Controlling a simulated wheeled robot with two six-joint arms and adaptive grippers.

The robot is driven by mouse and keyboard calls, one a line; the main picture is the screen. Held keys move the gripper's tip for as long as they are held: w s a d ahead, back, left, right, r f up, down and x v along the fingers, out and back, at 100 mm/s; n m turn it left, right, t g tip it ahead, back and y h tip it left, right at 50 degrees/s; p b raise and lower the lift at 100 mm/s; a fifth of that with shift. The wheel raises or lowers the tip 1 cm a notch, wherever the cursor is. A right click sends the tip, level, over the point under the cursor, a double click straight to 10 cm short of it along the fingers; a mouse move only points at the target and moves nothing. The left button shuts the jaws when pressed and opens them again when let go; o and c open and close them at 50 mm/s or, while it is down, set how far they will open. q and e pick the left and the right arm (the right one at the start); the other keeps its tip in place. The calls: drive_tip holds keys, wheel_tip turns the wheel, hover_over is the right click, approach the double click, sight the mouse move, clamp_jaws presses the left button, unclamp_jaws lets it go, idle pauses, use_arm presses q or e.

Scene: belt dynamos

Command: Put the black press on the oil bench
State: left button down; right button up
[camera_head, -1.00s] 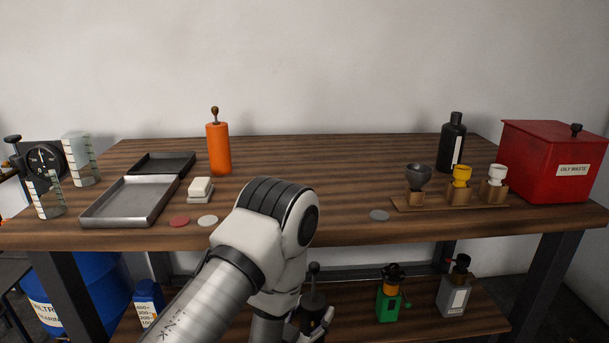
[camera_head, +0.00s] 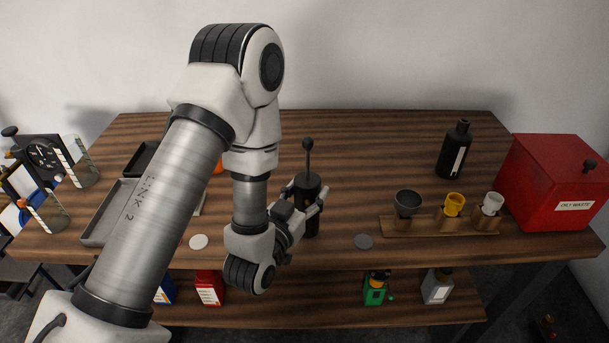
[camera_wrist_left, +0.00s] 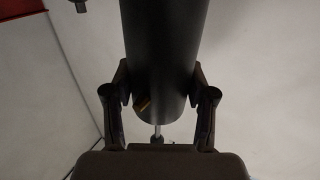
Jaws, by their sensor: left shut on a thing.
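The black press (camera_head: 308,221) is a dark upright cylinder with a thin rod and round knob on top. My left gripper (camera_head: 307,196) is shut around its body. In the left wrist view the press (camera_wrist_left: 165,50) stands between both fingers of the gripper (camera_wrist_left: 160,105). The press is at the front part of the oil bench (camera_head: 345,150), a striped brown wooden top. I cannot tell whether its base touches the wood. My right gripper is not in view.
A grey disc (camera_head: 363,242) lies right of the press and a pale disc (camera_head: 198,242) left. A wooden stand with small cups (camera_head: 400,228), a black bottle (camera_head: 454,150) and a red bin (camera_head: 550,175) fill the right. Bench top behind the press is clear.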

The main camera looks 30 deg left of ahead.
sight(296, 178)
use_arm(q)
drive_tip(key=a+b, duration=0.1)
drive_tip(key=b, duration=0.2)
drive_tip(key=shift+w+a+f, duration=0.1)
drive_tip(key=shift+w+a, duration=0.2)
drive_tip(key=shift+a, duration=0.05)
drive_tip(key=shift+w+a+r+p, duration=0.15)
drive_tip(key=shift+a+r+p, duration=0.55)
drive_tip(key=shift+r+p, duration=0.35)
drive_tip(key=w+a+f+p, duration=0.3)
drive_tip(key=w+a+f, duration=0.3)
drive_tip(key=w+a, duration=0.1)
drive_tip(key=shift+w+a+p, duration=0.3)
drive_tip(key=shift+w+p, duration=0.05)
drive_tip(key=shift+w, duration=0.45)
drive_tip(key=shift+c, duration=1.8)
unclamp_jaws()
drive_tip(key=shift+f, duration=0.1)
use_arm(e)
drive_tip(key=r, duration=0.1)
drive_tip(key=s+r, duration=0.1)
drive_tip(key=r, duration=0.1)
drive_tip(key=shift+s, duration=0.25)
